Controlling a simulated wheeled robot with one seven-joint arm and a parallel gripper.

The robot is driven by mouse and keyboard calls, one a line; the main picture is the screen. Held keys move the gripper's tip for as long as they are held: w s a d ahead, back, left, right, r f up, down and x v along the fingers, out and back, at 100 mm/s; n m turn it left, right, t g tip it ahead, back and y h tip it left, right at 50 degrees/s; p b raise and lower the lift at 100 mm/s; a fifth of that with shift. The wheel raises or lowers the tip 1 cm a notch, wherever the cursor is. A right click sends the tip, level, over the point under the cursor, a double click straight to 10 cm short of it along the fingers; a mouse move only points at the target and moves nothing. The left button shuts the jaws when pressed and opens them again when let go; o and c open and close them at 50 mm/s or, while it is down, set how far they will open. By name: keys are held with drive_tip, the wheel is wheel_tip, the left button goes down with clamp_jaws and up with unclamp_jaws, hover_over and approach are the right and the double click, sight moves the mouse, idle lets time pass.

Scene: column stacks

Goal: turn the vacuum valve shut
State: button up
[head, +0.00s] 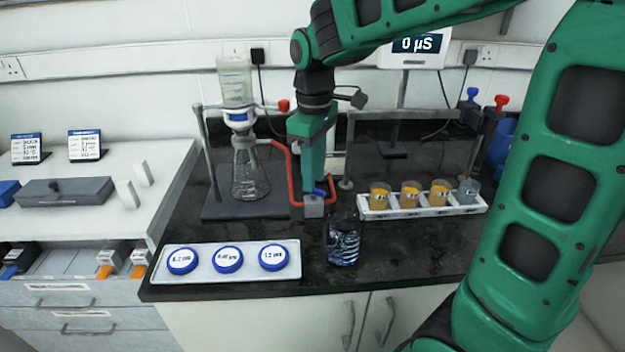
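A grey valve block with a small blue part (319,191) sits at the end of the red tubing, in the middle of the counter. The red tubing (293,178) runs from the filter flask (249,175) at left. My gripper (312,184) points straight down with its tips at the blue part, in front of the tubing. I cannot tell whether the tips touch the blue part or whether the fingers are closed on it. My gripper hides part of the valve, so its handle angle is unclear.
A glass beaker (344,243) stands close at front right of the valve. A white rack of cups (420,210) is to the right. A tray with three blue-rimmed discs (229,278) lies at front left. A clamp stand with a red knob (283,105) is behind.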

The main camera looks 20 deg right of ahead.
drive_tip(key=shift+f, duration=1.05)
clamp_jaws()
drive_tip(key=shift+m, duration=0.3)
drive_tip(key=m, duration=1.1)
drive_tip(key=shift+r, duration=0.1)
